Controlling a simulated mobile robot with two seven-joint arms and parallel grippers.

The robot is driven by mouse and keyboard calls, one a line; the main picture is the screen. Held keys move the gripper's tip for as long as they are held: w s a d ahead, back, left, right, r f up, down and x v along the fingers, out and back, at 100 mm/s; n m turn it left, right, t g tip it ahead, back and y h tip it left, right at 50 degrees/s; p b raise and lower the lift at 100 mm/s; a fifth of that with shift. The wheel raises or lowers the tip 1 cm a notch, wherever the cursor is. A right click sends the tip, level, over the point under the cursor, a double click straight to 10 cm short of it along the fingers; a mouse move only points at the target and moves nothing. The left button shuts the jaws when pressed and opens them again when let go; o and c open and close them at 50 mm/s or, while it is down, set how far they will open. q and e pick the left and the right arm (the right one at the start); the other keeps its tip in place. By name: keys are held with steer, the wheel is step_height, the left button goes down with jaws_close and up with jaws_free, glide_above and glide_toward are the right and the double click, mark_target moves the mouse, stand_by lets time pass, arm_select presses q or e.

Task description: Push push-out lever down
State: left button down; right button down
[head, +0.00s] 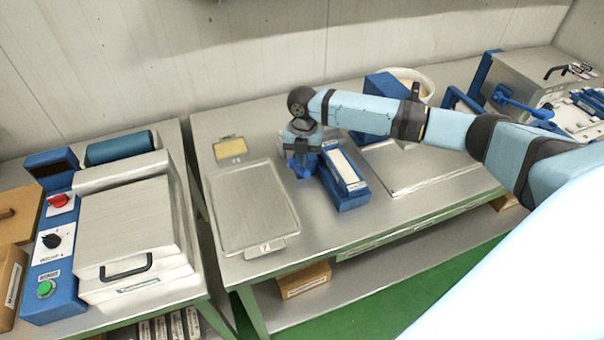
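My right arm reaches in from the right across the table. Its gripper (301,153) points down at the left side of a blue device with a pale rectangular top (345,168). A small blue part (302,171) shows right at the fingertips and may be the push-out lever; contact cannot be made out. The fingers are small and partly hidden by my wrist, so their opening does not show. Another blue lever (522,107) is on the metal machine at the far right. My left gripper is not in view.
A metal tray (250,208) lies left of the blue device, and a flat plate (420,168) lies to its right. A white bucket (420,80) and blue box stand behind my forearm. A lidded machine (130,235) with buttons stands on the left table.

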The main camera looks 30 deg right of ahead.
mark_target(302, 170)
steer(key=shift+f, duration=0.25)
steer(key=shift+f, duration=0.2)
steer(key=shift+a+f+b, duration=0.1)
steer(key=shift+f+b, duration=0.55)
steer(key=shift+f, duration=1.35)
steer(key=shift+r, duration=0.1)
steer(key=shift+w+d+r, duration=0.25)
steer(key=shift+w+d, duration=0.3)
steer(key=shift+w, duration=0.05)
steer(key=shift+w+d+r, duration=0.2)
steer(key=shift+w+d, duration=0.3)
steer(key=shift+w, duration=0.05)
